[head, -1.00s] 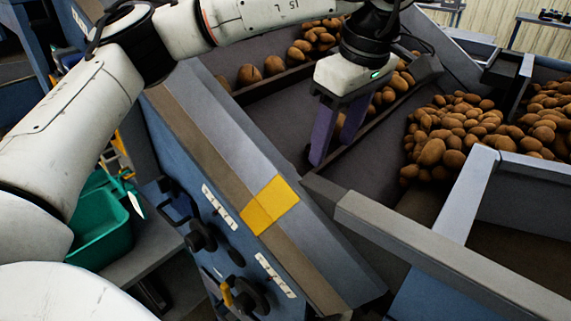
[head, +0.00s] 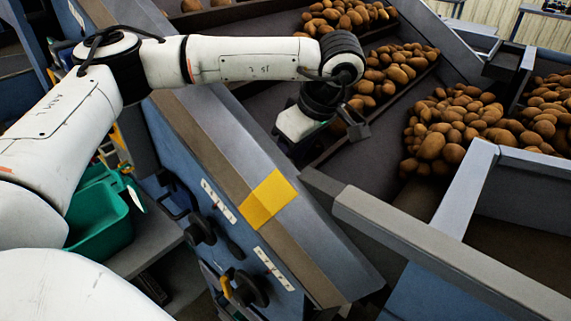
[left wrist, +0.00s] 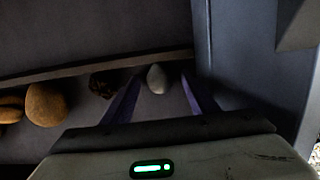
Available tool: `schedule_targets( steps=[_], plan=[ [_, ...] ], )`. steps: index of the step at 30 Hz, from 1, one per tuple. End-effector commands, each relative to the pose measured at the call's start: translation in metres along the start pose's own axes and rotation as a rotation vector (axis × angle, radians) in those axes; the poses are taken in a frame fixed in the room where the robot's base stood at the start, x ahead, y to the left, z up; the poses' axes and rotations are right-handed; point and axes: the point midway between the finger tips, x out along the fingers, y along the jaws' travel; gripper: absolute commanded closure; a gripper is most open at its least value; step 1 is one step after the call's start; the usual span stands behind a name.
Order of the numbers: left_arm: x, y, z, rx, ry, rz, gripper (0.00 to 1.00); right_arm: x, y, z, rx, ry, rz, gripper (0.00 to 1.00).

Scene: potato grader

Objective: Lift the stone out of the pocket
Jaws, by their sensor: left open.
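The stone (left wrist: 157,78) is a pale grey oval lump in the left wrist view. It lies by a raised ledge (left wrist: 60,74), near the side wall (left wrist: 203,45), in the corner these form. My left gripper (left wrist: 160,84) is open, with one purple finger on each side of the stone. Whether the fingers touch it I cannot tell. In the head view my left gripper (head: 302,126) is low over the dark belt beside the grader's side wall; its fingers and the stone are hidden there. My right gripper is not in view.
A dark lump (left wrist: 103,84) lies just left of the left finger, with potatoes (left wrist: 46,104) further left. Potato heaps (head: 445,125) fill the belt to the right. The blue side panel (head: 215,130) with a yellow patch (head: 268,199) borders the belt. A green bin (head: 100,215) stands left.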

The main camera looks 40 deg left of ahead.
Motion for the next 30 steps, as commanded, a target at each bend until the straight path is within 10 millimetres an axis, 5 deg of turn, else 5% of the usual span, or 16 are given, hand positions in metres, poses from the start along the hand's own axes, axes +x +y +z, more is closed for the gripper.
schedule_targets(
  steps=[7,15,23,30],
  plan=[
    [0.002,0.000,0.000,0.000,0.000,0.001,0.47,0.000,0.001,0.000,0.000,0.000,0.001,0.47],
    [0.002,0.000,0.000,0.000,0.000,0.000,0.92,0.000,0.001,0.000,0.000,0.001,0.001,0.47],
    [0.000,0.001,-0.001,-0.001,0.000,0.002,0.92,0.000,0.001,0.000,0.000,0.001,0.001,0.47],
    [-0.035,0.002,-0.015,-0.003,-0.001,0.005,0.92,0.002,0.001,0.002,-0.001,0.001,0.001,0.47]
  ],
)
